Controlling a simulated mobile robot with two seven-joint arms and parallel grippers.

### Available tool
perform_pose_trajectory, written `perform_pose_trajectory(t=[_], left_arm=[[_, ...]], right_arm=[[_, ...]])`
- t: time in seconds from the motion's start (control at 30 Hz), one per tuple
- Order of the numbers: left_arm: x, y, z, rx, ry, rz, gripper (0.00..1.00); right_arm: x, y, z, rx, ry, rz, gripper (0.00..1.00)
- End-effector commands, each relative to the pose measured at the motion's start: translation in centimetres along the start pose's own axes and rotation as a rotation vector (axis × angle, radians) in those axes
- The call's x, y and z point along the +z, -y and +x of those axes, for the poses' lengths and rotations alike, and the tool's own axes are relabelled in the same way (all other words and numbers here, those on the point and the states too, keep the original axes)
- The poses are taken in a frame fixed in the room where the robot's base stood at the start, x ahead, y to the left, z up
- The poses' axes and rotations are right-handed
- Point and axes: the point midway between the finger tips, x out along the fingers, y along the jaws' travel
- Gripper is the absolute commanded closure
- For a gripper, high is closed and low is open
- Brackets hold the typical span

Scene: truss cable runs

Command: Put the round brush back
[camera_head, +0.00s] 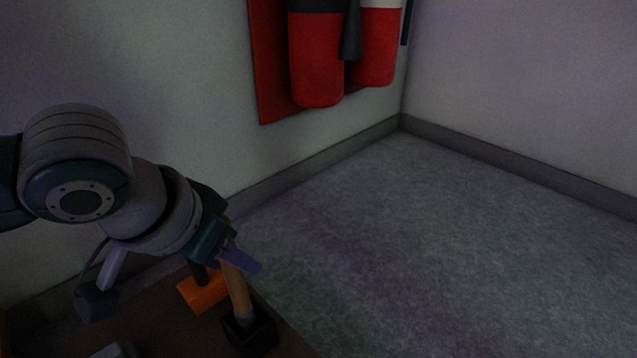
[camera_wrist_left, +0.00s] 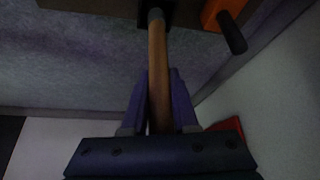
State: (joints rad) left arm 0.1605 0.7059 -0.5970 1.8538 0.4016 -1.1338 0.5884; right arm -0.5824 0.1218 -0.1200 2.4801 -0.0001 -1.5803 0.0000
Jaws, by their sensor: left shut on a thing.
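The round brush (camera_head: 238,289) shows as a wooden handle, slightly tilted, its lower end at a black square holder (camera_head: 262,337) on the brown table top. My left gripper (camera_head: 239,262) is shut on the handle, its purple fingers on either side. In the left wrist view the handle (camera_wrist_left: 157,68) runs between the fingers (camera_wrist_left: 160,105) to a grey collar (camera_wrist_left: 156,15) at the dark holder (camera_wrist_left: 149,22). The bristles are hidden, and I cannot tell how deep the brush sits. My right gripper is not in view.
An orange block (camera_head: 203,292) with a dark upright handle stands close to the left of the holder. A grey object (camera_head: 113,350) lies at the table's front. Red fire extinguishers (camera_head: 317,62) hang on the wall behind. Open grey floor (camera_head: 430,250) lies to the right.

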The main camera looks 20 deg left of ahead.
Motion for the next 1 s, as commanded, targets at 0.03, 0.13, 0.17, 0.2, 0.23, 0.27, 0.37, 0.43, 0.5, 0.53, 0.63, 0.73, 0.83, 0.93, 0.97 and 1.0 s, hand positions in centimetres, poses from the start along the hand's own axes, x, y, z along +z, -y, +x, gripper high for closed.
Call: perform_pose_trajectory(t=[0.03, 0.13, 0.17, 0.2, 0.23, 0.27, 0.37, 0.43, 0.5, 0.53, 0.63, 0.73, 0.83, 0.93, 0.97, 1.0], left_arm=[[0.82, -0.01, 1.53, 0.000, 0.000, 0.000, 1.00], [1.26, -0.02, 2.40, 0.001, -0.001, 0.000, 1.00], [1.25, -0.02, 2.39, 0.001, -0.002, 0.000, 1.00], [1.18, -0.02, 2.27, 0.001, -0.002, 0.000, 1.00], [1.13, -0.02, 2.17, 0.001, -0.002, 0.000, 1.00], [1.09, -0.02, 2.11, 0.001, -0.002, 0.000, 1.00], [1.09, -0.02, 2.09, 0.001, -0.001, 0.000, 1.00], [1.16, -0.01, 2.18, 0.001, -0.001, 0.000, 1.00], [1.29, 0.01, 2.38, 0.000, 0.000, -0.001, 1.00], [1.29, 0.01, 2.38, 0.000, 0.000, 0.000, 0.70], [1.28, 0.01, 2.37, 0.000, 0.000, 0.000, 0.59], [1.28, 0.01, 2.36, 0.000, 0.000, 0.000, 0.48], [1.27, 0.01, 2.36, 0.000, 0.000, 0.000, 0.43], [1.27, 0.01, 2.36, 0.000, 0.000, 0.000, 0.43], [1.27, 0.01, 2.36, 0.000, 0.000, 0.000, 0.43], [1.26, 0.01, 2.34, 0.000, -0.001, 0.000, 0.43]], right_arm=[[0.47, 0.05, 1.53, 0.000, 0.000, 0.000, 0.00], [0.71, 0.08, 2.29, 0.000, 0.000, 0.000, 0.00], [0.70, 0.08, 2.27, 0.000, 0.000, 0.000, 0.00], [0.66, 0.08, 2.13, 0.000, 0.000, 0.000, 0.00], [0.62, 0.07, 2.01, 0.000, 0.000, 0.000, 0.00], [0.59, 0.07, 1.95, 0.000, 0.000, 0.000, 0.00], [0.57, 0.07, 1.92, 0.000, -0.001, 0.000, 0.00], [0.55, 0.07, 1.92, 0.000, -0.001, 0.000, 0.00], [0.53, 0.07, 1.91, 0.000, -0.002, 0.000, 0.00], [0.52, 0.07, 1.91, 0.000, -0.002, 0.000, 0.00], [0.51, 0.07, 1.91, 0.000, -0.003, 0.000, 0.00], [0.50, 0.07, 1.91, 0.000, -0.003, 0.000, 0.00], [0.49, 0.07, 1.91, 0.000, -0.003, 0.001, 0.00], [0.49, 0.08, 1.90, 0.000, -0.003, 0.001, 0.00], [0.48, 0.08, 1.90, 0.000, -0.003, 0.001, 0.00], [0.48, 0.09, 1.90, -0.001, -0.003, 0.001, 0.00]])
